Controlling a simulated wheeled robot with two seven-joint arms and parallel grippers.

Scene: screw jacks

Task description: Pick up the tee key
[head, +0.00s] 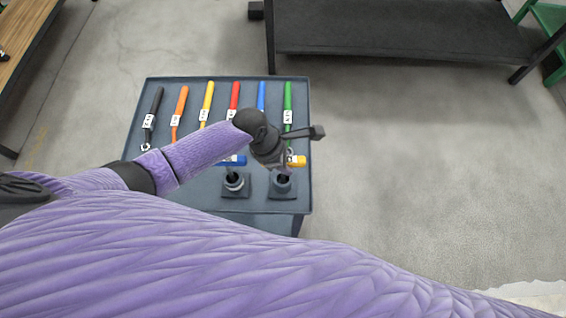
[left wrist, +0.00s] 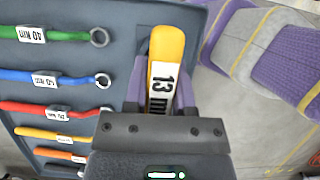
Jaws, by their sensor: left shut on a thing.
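My left gripper (head: 283,160) is over the front right of the blue-grey table, seen from above in the head view. It is shut on a yellow tee key (head: 297,161), whose yellow end sticks out to the right of the hand. In the left wrist view the yellow handle (left wrist: 166,48) lies between the purple fingers (left wrist: 160,92) and carries a white label with "13" on it. The hand hides the rest of the key, and I cannot tell whether it is clear of the table. My right gripper is not in view.
A blue handle (head: 233,160) lies left of the hand. Two dark screw jacks (head: 234,184) (head: 282,186) stand at the table's front edge. Several coloured, labelled wrenches, such as the red one (head: 234,95), lie in a row behind. A dark bench (head: 395,28) stands farther back.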

